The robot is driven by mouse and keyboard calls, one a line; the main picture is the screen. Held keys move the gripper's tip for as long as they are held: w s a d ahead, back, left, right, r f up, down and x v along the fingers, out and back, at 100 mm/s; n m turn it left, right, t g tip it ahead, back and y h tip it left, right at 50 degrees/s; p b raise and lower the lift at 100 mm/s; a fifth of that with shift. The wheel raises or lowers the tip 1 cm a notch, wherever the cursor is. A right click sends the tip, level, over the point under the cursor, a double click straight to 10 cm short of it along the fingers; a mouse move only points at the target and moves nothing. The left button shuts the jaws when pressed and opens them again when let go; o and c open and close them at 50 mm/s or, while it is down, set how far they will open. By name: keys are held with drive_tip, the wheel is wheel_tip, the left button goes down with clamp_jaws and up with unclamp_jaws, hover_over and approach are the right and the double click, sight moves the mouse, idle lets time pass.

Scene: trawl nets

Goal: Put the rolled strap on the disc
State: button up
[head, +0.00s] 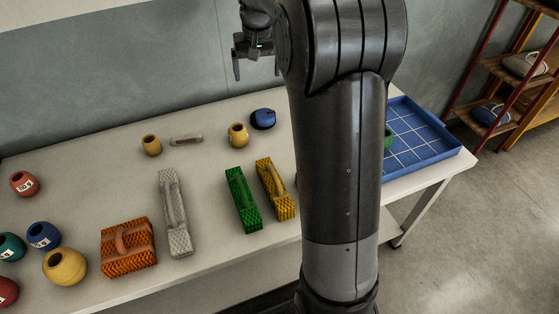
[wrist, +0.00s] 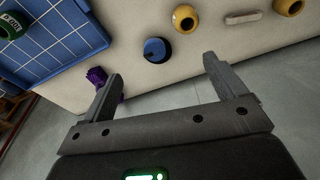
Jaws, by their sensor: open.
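My gripper (head: 257,68) is open and empty, raised over the back of the table; its two fingers also show in the wrist view (wrist: 162,70). A round blue item (head: 263,119) with a dark part lies at the table's back, just left of my arm; it also shows in the wrist view (wrist: 157,50), ahead of the gap between the fingers. It may be the rolled strap, but I cannot tell for certain. A purple item (wrist: 97,76) lies by the left finger in the wrist view, partly hidden. I cannot make out a clear disc.
A blue gridded tray (head: 440,150) sits at the table's right end, holding a green item (head: 388,138) partly behind my arm. Two yellow floats (head: 151,145) (head: 238,134) and several brushes (head: 174,215) stand on the table (head: 90,190). A shelf (head: 495,70) is at right.

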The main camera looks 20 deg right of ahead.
drive_tip(key=s+a+r+t, duration=0.1)
drive_tip(key=s+a+r, duration=0.25)
drive_tip(key=s, duration=0.55)
drive_tip(key=s+a+f+n+t, duration=0.1)
drive_tip(key=s+a, duration=0.1)
drive_tip(key=s, duration=1)
drive_tip(key=s+a+f+t, duration=0.1)
drive_tip(key=s+f, duration=0.1)
drive_tip(key=s, duration=1)
drive_tip(key=shift+s+a+n+t, duration=0.35)
drive_tip(key=shift+a+n+t, duration=0.05)
